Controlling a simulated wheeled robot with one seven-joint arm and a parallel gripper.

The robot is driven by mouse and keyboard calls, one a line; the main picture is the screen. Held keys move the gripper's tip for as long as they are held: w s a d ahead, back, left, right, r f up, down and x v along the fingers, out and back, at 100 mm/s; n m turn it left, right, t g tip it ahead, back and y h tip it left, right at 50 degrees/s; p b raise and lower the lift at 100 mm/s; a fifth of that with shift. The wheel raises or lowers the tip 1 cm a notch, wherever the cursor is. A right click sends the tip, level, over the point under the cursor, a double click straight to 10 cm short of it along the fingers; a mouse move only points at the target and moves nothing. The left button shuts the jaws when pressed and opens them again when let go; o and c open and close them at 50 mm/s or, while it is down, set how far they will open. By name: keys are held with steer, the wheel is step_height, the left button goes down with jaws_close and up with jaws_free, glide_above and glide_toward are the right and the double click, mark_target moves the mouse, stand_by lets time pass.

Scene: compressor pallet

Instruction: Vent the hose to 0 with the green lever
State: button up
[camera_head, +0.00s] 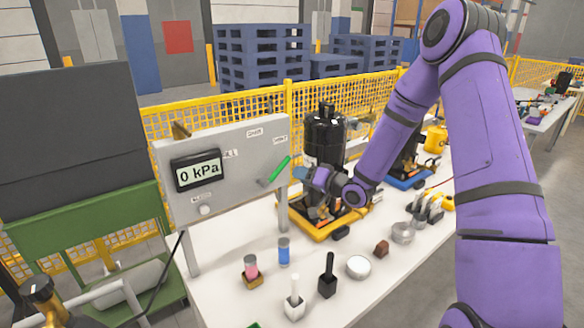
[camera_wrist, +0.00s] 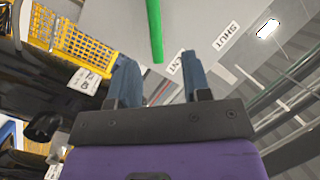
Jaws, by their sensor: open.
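The green lever (camera_head: 279,170) is on the right part of the grey panel (camera_head: 225,150) and slants up to the right in the head view. The display (camera_head: 198,171) on the panel reads 0 kPa. My gripper (camera_head: 301,173) is just right of the lever, beside the panel's right edge. In the wrist view the lever (camera_wrist: 155,30) comes down from the top edge, beyond my open fingers (camera_wrist: 155,75), with nothing between them. A label reading SHUT (camera_wrist: 226,34) is beside it; a second label is partly hidden by a finger. I cannot tell whether a finger touches the lever.
A black compressor (camera_head: 325,140) in a yellow tray stands behind my gripper. Several small items, such as a black-handled brush (camera_head: 328,278) and a white round tin (camera_head: 359,267), stand on the white table's front. Yellow mesh fencing (camera_head: 205,115) runs behind.

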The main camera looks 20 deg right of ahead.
mark_target(280, 169)
steer(key=shift+m+t+y, duration=0.4)
steer(key=x, duration=0.6)
steer(key=f+x, duration=0.1)
steer(key=x, duration=0.3)
steer(key=shift+w+d+f, duration=0.1)
steer(key=shift+w+d, duration=0.2)
steer(key=shift+d, duration=0.05)
jaws_close()
